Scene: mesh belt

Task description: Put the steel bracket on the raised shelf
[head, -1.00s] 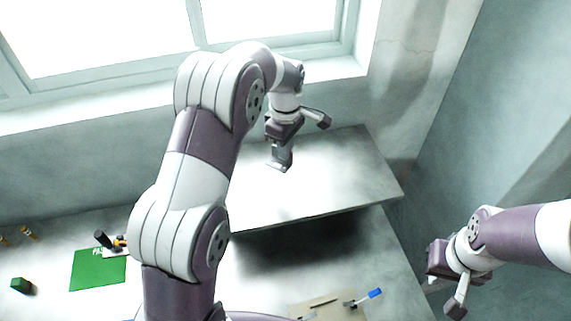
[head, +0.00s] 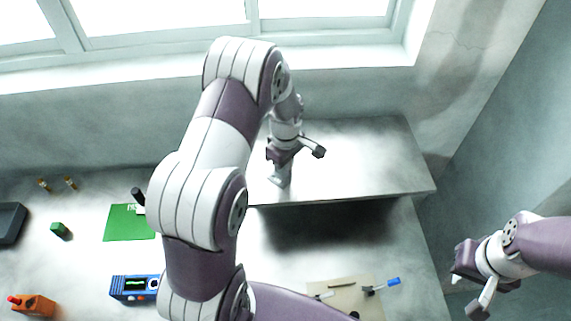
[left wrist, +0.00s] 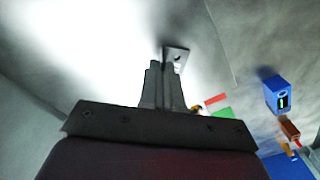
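The raised shelf (head: 370,165) is a pale grey slab below the window, right of centre in the head view. My left gripper (head: 280,178) points down over the left part of the shelf, close to its front edge. In the left wrist view its fingers (left wrist: 163,85) are close together on the steel bracket (left wrist: 178,54), a grey piece with a hole that sticks out past the fingertips. Whether the bracket touches the shelf I cannot tell. My right gripper (head: 470,285) hangs at the far right, away from the shelf; its fingers are unclear.
On the lower table are a green mat (head: 128,225), a blue instrument box (head: 133,287), an orange object (head: 33,304), a green block (head: 59,229), a dark tray (head: 9,222) and a tan board (head: 350,296) with a blue-handled tool (head: 385,284). The right part of the shelf is clear.

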